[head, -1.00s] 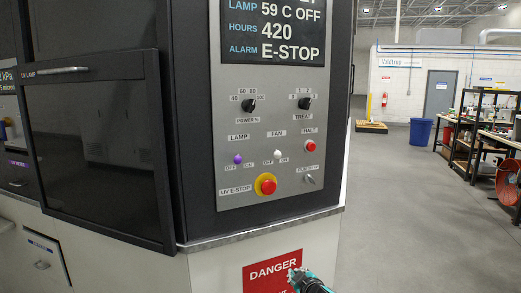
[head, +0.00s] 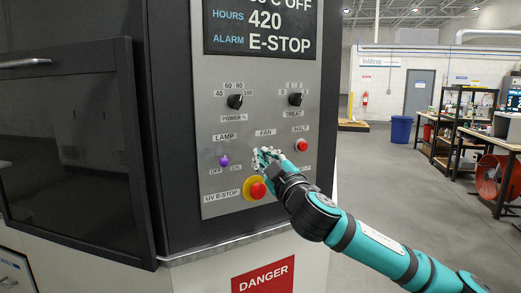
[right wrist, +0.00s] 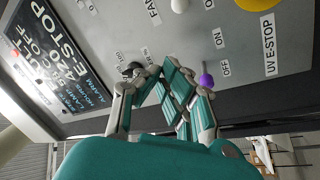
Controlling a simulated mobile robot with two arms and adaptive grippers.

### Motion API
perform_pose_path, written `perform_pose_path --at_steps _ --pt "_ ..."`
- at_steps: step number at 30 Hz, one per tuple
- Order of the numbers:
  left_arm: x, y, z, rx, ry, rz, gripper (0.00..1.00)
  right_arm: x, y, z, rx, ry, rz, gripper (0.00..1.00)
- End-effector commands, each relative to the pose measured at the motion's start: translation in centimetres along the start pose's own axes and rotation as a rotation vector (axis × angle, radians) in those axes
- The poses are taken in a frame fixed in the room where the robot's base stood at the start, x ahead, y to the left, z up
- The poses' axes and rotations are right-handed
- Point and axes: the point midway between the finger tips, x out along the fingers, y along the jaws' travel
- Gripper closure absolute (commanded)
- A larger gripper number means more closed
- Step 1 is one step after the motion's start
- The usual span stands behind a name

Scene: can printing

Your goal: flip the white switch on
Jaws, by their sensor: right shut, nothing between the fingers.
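The white switch (right wrist: 180,6) is a small white knob by the FAN label, at the top edge of the right wrist view. In the head view my right gripper (head: 262,156) covers the place of this switch, below the FAN label. My right gripper is shut and empty, in front of the grey control panel (head: 215,200). It also shows in the right wrist view (right wrist: 162,72), with the white switch beyond its fingers. Whether it touches the switch cannot be told. My left gripper is not in view.
A purple LAMP switch (head: 224,161) is left of the gripper. The red UV E-stop button (head: 258,190) on its yellow ring sits just below, and the red HALT button (head: 301,145) to the right. Dark knobs (head: 235,101) are above. Open floor lies at right.

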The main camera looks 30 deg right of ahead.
Motion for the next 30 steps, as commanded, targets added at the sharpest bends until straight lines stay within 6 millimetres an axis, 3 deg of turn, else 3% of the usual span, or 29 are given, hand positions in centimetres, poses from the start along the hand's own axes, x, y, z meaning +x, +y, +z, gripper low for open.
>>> perform_pose_path --at_steps 8,18,24,30 --pt "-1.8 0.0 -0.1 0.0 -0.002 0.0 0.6 2.9 0.3 -0.3 0.003 -0.002 0.001 1.0" --pt "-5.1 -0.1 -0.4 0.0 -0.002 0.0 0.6 10.2 0.4 -0.3 0.002 -0.002 0.001 1.0" --pt "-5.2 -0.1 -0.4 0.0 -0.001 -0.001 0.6 9.1 0.0 2.8 -0.003 -0.003 -0.002 1.0" --pt "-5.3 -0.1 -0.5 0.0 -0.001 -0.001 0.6 8.7 0.0 3.8 0.0 -0.001 -0.001 1.0"
